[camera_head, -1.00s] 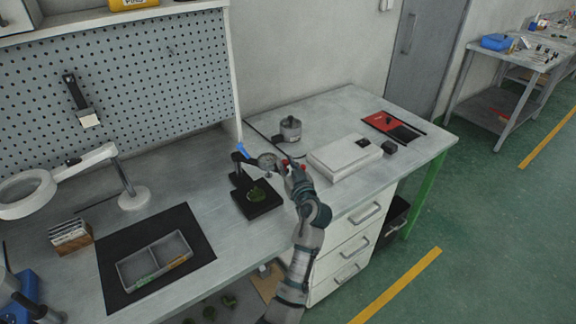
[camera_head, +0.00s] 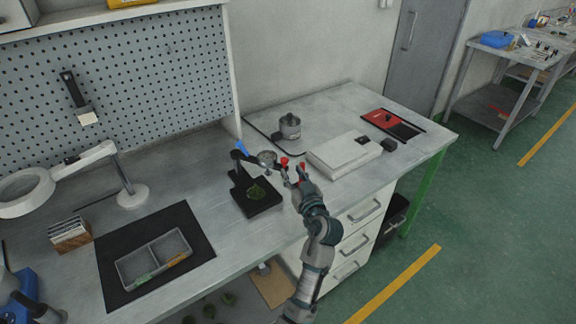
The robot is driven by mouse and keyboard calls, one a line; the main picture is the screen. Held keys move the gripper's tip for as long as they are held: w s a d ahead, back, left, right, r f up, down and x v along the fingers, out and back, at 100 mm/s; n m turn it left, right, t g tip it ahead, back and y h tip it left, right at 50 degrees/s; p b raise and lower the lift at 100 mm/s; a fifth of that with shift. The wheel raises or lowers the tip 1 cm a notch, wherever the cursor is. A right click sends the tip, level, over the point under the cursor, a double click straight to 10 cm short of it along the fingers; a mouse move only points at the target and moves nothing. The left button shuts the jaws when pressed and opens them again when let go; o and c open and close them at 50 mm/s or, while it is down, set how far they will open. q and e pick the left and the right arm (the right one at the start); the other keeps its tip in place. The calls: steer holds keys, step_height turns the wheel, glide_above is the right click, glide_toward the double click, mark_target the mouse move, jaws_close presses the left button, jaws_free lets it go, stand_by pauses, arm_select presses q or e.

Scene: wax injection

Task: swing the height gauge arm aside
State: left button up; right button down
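The height gauge stands on the bench, with a black base (camera_head: 262,200), a black post at its left and a round dial (camera_head: 267,158) on an arm reaching right over the base. My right gripper is not in view.
Right of the gauge are a white box (camera_head: 342,157), a metal pot (camera_head: 290,127) and a red-and-black tray (camera_head: 385,119). A black mat (camera_head: 195,225) with a divided grey tray (camera_head: 128,270) lies left, near a magnifier lamp (camera_head: 135,196).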

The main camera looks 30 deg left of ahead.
arm_select(q)
steer(key=v, duration=0.6)
steer(key=shift+f, duration=0.1)
steer(key=shift+c, duration=0.3)
